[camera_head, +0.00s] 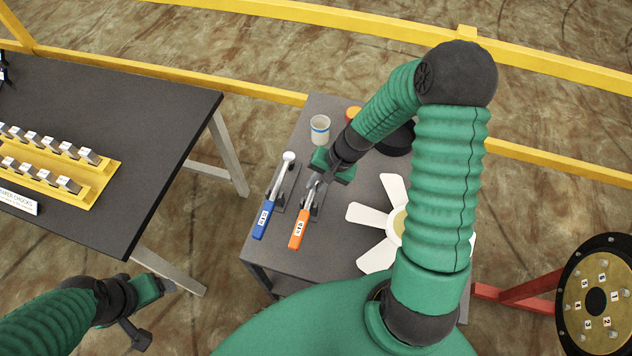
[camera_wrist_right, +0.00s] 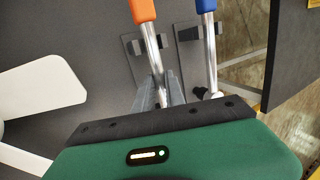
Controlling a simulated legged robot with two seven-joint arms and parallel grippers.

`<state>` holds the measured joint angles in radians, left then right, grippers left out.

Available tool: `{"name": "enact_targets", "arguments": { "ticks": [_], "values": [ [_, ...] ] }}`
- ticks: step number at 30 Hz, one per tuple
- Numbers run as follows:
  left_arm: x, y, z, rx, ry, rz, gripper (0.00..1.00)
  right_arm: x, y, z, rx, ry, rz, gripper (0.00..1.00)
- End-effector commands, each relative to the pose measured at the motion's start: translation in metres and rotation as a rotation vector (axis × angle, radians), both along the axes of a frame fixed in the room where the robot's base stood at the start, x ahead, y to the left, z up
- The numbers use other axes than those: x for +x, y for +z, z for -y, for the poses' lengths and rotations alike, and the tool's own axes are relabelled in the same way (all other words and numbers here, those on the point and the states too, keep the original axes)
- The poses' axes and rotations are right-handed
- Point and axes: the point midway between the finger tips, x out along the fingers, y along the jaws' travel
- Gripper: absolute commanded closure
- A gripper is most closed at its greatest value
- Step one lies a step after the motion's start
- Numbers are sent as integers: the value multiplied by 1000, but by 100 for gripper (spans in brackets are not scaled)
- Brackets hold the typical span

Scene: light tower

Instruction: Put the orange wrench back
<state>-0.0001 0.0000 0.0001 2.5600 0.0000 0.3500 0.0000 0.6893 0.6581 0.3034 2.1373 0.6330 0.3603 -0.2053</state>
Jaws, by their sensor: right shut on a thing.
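The orange wrench (camera_head: 299,230) has an orange handle pointing to the front and a silver shaft. It lies over a dark holder (camera_head: 317,208) on the grey table. My right gripper (camera_head: 317,183) is shut on the shaft near the head end. In the right wrist view the fingers (camera_wrist_right: 158,94) close around the shaft below the orange handle (camera_wrist_right: 142,10); the wrench's head is hidden. I cannot tell whether the wrench touches its holder (camera_wrist_right: 135,60). My left gripper (camera_head: 166,286) is low at the left, away from the table; its jaw opening is unclear.
A blue-handled wrench (camera_head: 264,220) lies close to the left on its own holder. A white fan (camera_head: 365,217) lies to the right, and a cup (camera_head: 320,130) stands behind. A dark table (camera_head: 150,110) with yellow racks is at left. A numbered disc (camera_head: 600,300) is at right.

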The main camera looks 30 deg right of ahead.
Motion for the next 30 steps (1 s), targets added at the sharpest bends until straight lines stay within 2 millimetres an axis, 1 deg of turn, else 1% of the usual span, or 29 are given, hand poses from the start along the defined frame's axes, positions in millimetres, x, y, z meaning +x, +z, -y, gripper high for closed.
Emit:
{"name": "enact_targets", "arguments": {
  "ticks": [3, 4, 9, 17, 20, 23, 26, 30],
  "values": [
    [0, -6, 0, 0, 0, 0, 25, 0, -6, -1, -1, 1, 1, 100],
    [0, -4, 0, 0, 0, 0, 25, 0, -4, -1, -1, 1, 1, 82],
    [0, -3, 0, 0, 0, 0, 25, 0, -4, -1, -1, 1, 1, 60],
    [0, -4, 0, 0, 0, 0, 25, 0, -5, 0, 0, 0, 0, 60],
    [0, -3, 0, 0, 0, 0, 25, 0, 0, 2, -2, 0, 2, 60],
    [0, -2, 0, 0, 0, 0, 25, -3, 14, 7, -4, -1, 3, 60],
    [0, 1, 0, 0, 0, 0, 25, -9, 38, 14, -5, -1, 5, 60],
    [0, 3, 0, 0, 0, 0, 25, -18, 77, 27, -7, -2, 6, 60]
  ]
}}
